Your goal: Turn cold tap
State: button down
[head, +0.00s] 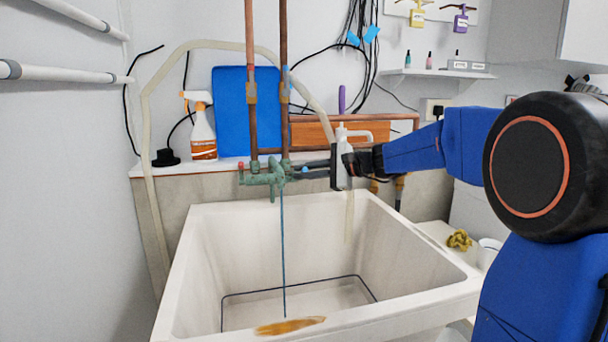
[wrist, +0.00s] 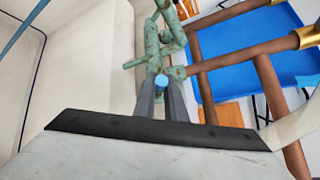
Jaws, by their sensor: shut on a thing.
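The cold tap's blue knob (wrist: 161,81) sits between the two dark fingers of my gripper (wrist: 160,92) in the wrist view, close to the fingertips. In the head view the blue knob (head: 305,169) is small, at the right end of the green, weathered tap body (head: 268,177) above the sink. My gripper (head: 303,172) reaches it from the right, its fingers shut on it. The fingers partly hide the knob's stem. A red knob (head: 240,166) is at the left end of the tap body.
The white sink (head: 215,235) lies below. A thin blue line (head: 283,250) runs down into it; I cannot tell if it is water. Copper pipes (head: 284,80) rise behind the tap. A spray bottle (head: 203,130) and blue board (head: 230,110) stand behind.

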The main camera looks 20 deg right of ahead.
jog(key=c, duration=1.8)
grip_release()
jog(key=v, duration=1.7)
jog(key=shift+d, duration=0.2)
